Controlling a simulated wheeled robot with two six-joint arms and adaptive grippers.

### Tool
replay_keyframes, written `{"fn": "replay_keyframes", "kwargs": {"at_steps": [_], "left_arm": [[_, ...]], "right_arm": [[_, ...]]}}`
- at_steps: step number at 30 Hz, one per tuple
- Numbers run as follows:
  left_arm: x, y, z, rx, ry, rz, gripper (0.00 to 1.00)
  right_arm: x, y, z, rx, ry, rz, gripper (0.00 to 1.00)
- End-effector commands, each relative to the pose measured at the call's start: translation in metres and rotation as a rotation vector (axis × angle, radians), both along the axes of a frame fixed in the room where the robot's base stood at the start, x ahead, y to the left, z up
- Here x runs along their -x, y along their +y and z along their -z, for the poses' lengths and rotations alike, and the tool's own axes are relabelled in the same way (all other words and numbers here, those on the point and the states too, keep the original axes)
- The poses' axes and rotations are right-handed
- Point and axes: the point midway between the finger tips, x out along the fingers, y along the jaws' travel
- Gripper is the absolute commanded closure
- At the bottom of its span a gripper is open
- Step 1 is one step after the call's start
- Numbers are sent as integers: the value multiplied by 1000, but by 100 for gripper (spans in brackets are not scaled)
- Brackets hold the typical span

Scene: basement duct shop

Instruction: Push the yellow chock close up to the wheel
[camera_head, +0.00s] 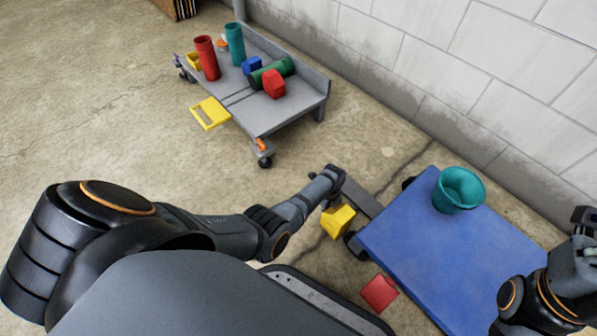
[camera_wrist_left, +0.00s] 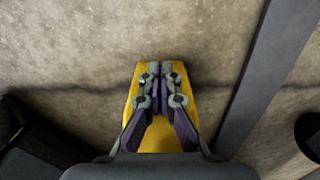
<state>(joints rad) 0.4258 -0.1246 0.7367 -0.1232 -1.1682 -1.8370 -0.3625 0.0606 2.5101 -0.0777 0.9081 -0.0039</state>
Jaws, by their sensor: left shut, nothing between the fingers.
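The yellow chock (camera_head: 337,221) sits on the concrete floor, just left of a dark wheel (camera_head: 354,244) at the near left corner of the blue-topped cart (camera_head: 410,225). A small gap seems to show between chock and wheel. My left gripper (camera_head: 329,203) is shut and empty at the chock. In the left wrist view, the closed fingertips (camera_wrist_left: 160,69) lie over the yellow chock (camera_wrist_left: 159,138); I cannot tell whether they touch it. A dark round shape, likely the wheel (camera_wrist_left: 311,136), shows at that view's right edge. My right gripper (camera_head: 584,216) is partly in view at the right edge.
A grey bar (camera_head: 360,197) juts from the blue cart beside my left gripper. A red block (camera_head: 379,292) lies on the floor near the cart. A teal bucket (camera_head: 459,190) stands on the cart. A loaded grey cart (camera_head: 290,110) stands farther back. Floor at left is clear.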

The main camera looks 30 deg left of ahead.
Motion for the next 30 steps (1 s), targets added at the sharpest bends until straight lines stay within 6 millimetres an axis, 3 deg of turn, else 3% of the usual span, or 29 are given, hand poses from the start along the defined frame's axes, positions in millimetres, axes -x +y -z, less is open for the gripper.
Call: {"fn": "replay_keyframes", "kwargs": {"at_steps": [3, 16, 30], "left_arm": [[3, -9, 0, 2, 1, 1, 100], [3, -9, -3, 1, -1, 0, 100], [3, -9, -68, 1, -2, 1, 100]], "right_arm": [[0, 0, -4, -2, -1, -1, 100], [0, -1, -4, -3, -4, -1, 100], [0, 0, -4, -2, -2, -1, 100]]}}
